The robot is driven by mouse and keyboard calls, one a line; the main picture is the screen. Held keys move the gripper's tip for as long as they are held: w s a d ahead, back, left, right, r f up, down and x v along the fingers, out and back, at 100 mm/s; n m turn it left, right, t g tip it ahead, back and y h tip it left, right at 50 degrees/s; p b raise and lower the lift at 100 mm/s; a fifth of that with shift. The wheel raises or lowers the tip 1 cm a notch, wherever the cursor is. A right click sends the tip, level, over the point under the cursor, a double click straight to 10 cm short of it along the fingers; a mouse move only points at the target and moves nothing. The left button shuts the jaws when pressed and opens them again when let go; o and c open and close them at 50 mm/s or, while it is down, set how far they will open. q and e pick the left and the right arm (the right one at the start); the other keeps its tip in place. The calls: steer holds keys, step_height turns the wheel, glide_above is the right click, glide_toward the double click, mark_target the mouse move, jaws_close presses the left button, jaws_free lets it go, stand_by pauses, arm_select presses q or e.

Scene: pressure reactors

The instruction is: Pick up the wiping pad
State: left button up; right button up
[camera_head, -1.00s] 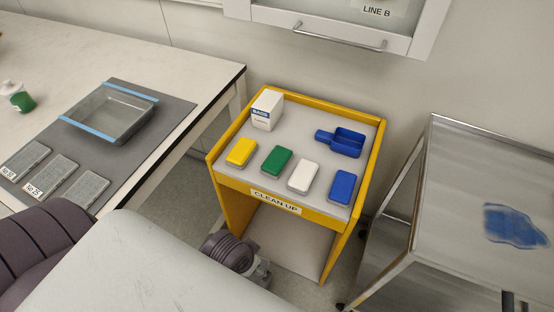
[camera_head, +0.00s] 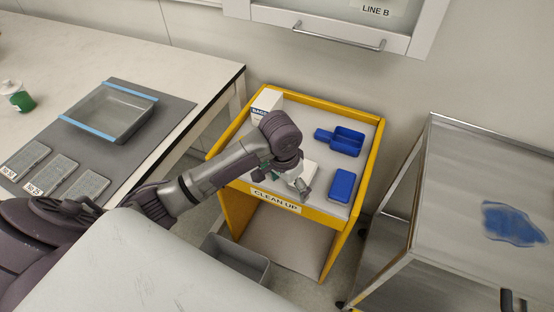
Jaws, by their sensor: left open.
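The yellow clean-up cart (camera_head: 372,165) stands in the middle of the camera_head view with pads on its grey top. A white pad (camera_head: 311,169) shows partly behind my left gripper. A blue pad (camera_head: 342,186) lies to its right in full view. A bit of the green pad (camera_head: 264,171) shows beside my arm, and the yellow pad is hidden behind the arm. My left gripper (camera_head: 304,190) is open, pointing down over the cart's front edge by the white pad. I cannot tell whether it touches that pad. My right gripper is not in view.
A blue scoop (camera_head: 341,140) and a white box (camera_head: 266,101) stand at the back of the cart. A grey bin (camera_head: 240,262) is on the floor. The steel table (camera_head: 460,210) at right carries a blue spill (camera_head: 514,223). A tray (camera_head: 110,113) sits on the left bench.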

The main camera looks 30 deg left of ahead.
arm_select(q)
steer(key=w+a+r+n+g+y, duration=0.1)
steer(key=w+a+r+n, duration=0.2)
steer(key=w+a+r, duration=0.55)
steer(key=f, duration=1.3)
steer(key=shift+s+a+f+p, duration=0.1)
steer(key=shift+a+p, duration=0.2)
steer(key=shift+c, duration=0.4)
steer(key=c, duration=1.1)
steer(key=shift+c, duration=0.2)
